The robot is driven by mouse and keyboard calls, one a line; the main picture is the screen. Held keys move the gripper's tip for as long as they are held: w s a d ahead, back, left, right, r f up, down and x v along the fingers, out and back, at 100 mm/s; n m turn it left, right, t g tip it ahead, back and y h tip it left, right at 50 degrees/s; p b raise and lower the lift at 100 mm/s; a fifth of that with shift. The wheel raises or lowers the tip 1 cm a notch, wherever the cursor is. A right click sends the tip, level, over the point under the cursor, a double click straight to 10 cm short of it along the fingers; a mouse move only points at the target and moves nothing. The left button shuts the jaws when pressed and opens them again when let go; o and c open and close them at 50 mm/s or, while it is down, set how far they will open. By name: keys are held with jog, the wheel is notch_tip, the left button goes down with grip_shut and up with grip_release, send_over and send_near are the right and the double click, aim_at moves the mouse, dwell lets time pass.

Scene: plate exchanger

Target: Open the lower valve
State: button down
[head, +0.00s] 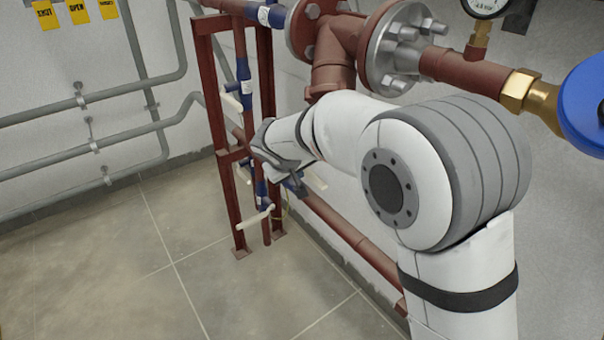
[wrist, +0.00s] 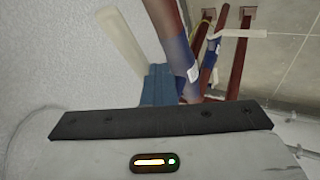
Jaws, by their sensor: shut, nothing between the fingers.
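A vertical pipe with blue fittings stands inside a dark red frame. Its lowest valve has a cream lever (head: 255,216), which sticks out to the left near the floor in the head view. The same lever appears to be the level one at the top of the wrist view (wrist: 238,33). Another cream lever (head: 315,181) sits just above and right, and shows large beside the wall in the wrist view (wrist: 122,42). My gripper (head: 298,188) is shut and empty, close to the pipe and this second lever. Contact cannot be told. My wrist partly hides the pipe.
A further cream lever (head: 232,102) is higher on the pipe. The red frame (head: 216,120) stands on the floor by the wall. A low red pipe (head: 340,226) runs along the wall toward the right. Grey pipes (head: 80,155) line the left wall. The tiled floor (head: 110,260) at left is clear.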

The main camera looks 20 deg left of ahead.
jog(key=shift+w+d, duration=0.25)
jog(key=shift+d, duration=0.3)
jog(key=s+a+r+p, duration=0.1)
jog(key=s+a+r, duration=0.1)
jog(key=s+r, duration=0.6)
jog(key=shift+s+p, duration=0.35)
jog(key=shift+s, duration=0.45)
